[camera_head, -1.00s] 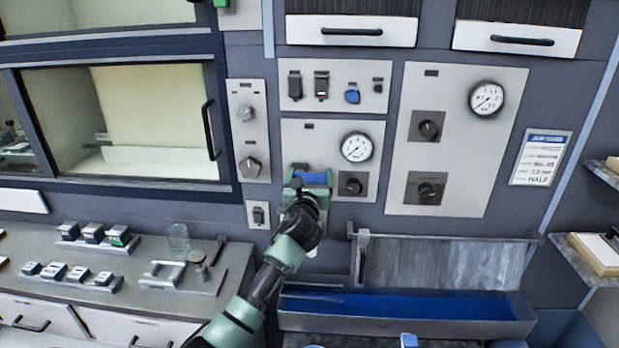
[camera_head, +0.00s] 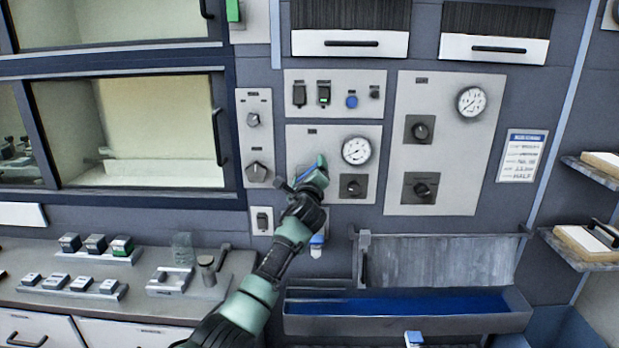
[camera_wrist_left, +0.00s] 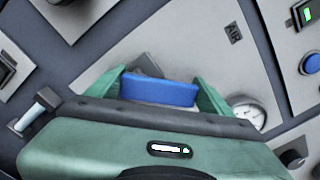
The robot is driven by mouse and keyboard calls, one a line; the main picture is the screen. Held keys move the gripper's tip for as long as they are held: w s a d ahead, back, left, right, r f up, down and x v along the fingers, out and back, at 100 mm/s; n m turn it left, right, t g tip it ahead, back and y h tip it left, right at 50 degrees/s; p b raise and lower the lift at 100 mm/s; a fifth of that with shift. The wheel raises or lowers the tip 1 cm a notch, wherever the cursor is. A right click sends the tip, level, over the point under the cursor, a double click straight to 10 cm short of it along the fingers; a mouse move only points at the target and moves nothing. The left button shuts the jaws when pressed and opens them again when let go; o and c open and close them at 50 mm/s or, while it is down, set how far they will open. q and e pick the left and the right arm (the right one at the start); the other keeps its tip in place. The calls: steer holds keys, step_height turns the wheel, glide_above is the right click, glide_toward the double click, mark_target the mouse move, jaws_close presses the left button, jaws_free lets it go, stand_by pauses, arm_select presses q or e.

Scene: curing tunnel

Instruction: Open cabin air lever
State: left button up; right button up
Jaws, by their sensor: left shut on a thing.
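The cabin air lever has a blue handle (camera_wrist_left: 158,90), seen in the left wrist view between the green fingers of my left gripper (camera_wrist_left: 157,84). The lever's panel bears the word AIR. My left gripper (camera_head: 310,172) is shut on the handle, and a grey mount shows just behind it. In the head view the gripper is tilted in front of the panel (camera_head: 330,136), left of a round gauge (camera_head: 356,151). Only a slim blue part of the handle shows there. My right gripper is in neither view.
A dark knob (camera_head: 353,186) sits below the gauge. A switch panel (camera_head: 336,93) is above. A small blue-and-white lever (camera_head: 317,243) is below my wrist. A blue-lined trough (camera_head: 410,323) lies lower right, and a counter (camera_head: 150,265) with small blocks lower left.

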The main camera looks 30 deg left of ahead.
arm_select(q)
steer(key=n, duration=0.3)
steer(key=shift+s+a+r, duration=0.1)
steer(key=shift+s+a, duration=0.1)
steer(key=shift+a, duration=0.15)
steer(key=n, duration=0.1)
steer(key=n+b, duration=0.1)
steer(key=shift+s+a+n, duration=0.2)
steer(key=shift+a+n, duration=0.05)
steer(key=shift+n, duration=0.05)
steer(key=shift+s+a+n+b, duration=0.1)
steer(key=shift+a+n+b, duration=0.1)
steer(key=shift+n, duration=0.65)
steer(key=shift+s+a+n+b, duration=0.1)
steer(key=shift+a+n+b, duration=0.1)
steer(key=shift+n, duration=0.65)
steer(key=o, duration=2)
steer(key=shift+s, duration=0.1)
steer(key=shift+b+v, duration=0.9)
steer(key=shift+v, duration=2.95)
